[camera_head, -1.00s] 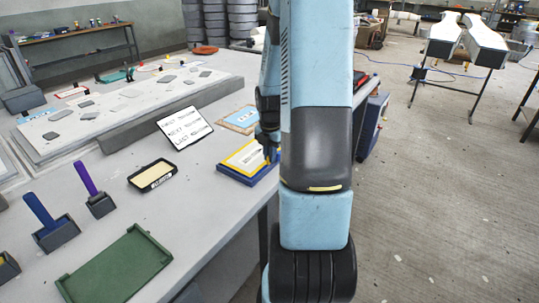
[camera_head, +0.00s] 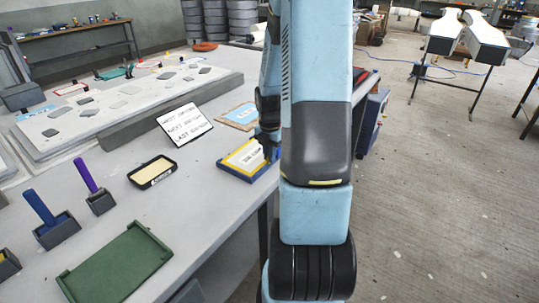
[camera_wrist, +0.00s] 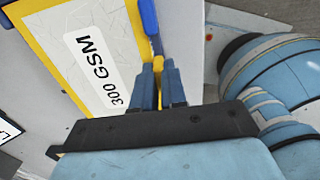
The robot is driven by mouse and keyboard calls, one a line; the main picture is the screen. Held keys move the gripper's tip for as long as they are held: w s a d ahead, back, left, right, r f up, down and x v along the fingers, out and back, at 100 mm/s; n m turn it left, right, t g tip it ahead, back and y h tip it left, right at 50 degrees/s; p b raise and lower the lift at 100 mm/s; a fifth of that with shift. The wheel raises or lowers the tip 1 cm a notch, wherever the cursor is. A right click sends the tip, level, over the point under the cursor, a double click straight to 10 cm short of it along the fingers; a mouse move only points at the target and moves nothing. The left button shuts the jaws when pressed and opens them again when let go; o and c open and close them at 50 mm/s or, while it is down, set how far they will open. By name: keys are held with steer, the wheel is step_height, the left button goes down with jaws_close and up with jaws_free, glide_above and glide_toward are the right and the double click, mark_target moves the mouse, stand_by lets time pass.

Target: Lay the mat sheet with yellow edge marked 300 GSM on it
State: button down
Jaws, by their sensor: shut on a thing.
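The mat sheet (camera_head: 243,157) is white with a yellow edge and lies at a blue tray (camera_head: 240,175) near the table's right edge. In the wrist view the sheet (camera_wrist: 72,22) is large at the left, with a white 300 GSM label. My gripper (camera_wrist: 158,62) is shut on the sheet at its yellow edge, close to the label's end. In the head view my gripper (camera_head: 268,140) is at the sheet's right side, partly hidden by my arm. The sheet looks tilted, its right side raised; whether it still touches the tray is unclear.
A sheet with a blue label (camera_head: 239,116) lies just behind. A written board (camera_head: 185,127), a black-rimmed tray (camera_head: 152,172), tool holders (camera_head: 57,230) and a green tray (camera_head: 115,265) stand on the table (camera_head: 190,215). A long grey mould slab (camera_head: 110,110) fills the back left.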

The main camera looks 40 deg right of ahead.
steer(key=c, duration=1.1)
jaws_free()
step_height(320, 180, up, 14)
steer(key=shift+f, duration=0.15)
steer(key=s+a+r+m+t+h, duration=0.1)
steer(key=s+a+r+m, duration=0.3)
steer(key=a+r+m, duration=0.25)
steer(key=s+a+r+m+t, duration=0.2)
steer(key=s+a+r+m, duration=0.1)
steer(key=a+r+m, duration=0.3)
steer(key=s+a+r+m+t+y, duration=0.1)
steer(key=s+a+r+m+t, duration=0.1)
steer(key=s+a+m, duration=0.7)
steer(key=s+r, duration=0.1)
steer(key=s, duration=0.1)
steer(key=shift+s+r+t, duration=0.25)
steer(key=shift+s+t, duration=0.05)
